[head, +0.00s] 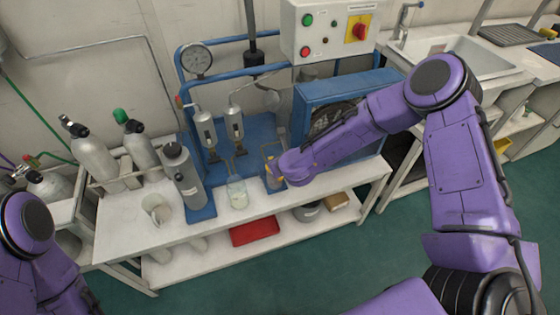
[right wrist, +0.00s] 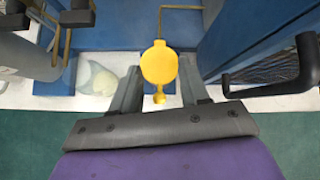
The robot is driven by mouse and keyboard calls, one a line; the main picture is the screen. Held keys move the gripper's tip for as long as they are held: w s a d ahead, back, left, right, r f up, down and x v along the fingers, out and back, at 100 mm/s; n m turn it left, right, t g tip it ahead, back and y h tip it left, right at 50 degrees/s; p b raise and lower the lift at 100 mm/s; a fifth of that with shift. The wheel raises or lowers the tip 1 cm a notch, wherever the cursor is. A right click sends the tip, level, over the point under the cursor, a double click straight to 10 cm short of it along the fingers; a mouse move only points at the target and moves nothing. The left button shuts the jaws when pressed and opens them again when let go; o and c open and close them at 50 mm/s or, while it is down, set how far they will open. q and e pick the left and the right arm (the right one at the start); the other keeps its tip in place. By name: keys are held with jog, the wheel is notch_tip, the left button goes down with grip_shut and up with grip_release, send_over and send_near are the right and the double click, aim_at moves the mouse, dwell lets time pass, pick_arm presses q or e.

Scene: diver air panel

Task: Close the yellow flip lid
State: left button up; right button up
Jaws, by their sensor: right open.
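The yellow flip lid (right wrist: 159,63) is a round disc with a small knob at its near edge, seen face-on in the right wrist view. I cannot tell its hinge angle. My right gripper (right wrist: 160,80) is open, with one grey finger on each side of the lid and its knob; it holds nothing. In the head view my right arm reaches the bench's right part, where its purple wrist hides most of the gripper and lid. My left arm shows only at the lower left edge of the head view; its gripper is out of view.
A glass beaker (head: 237,194) stands just left of my right gripper. A grey cylinder (head: 183,175) stands farther left. A blue-framed guarded unit (head: 345,100) is close on the right. A control box (head: 328,32) hangs above. A red tray (head: 255,231) lies on the lower shelf.

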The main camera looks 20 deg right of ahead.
jog(key=v, duration=0.9)
jog(key=shift+s+r, duration=0.3)
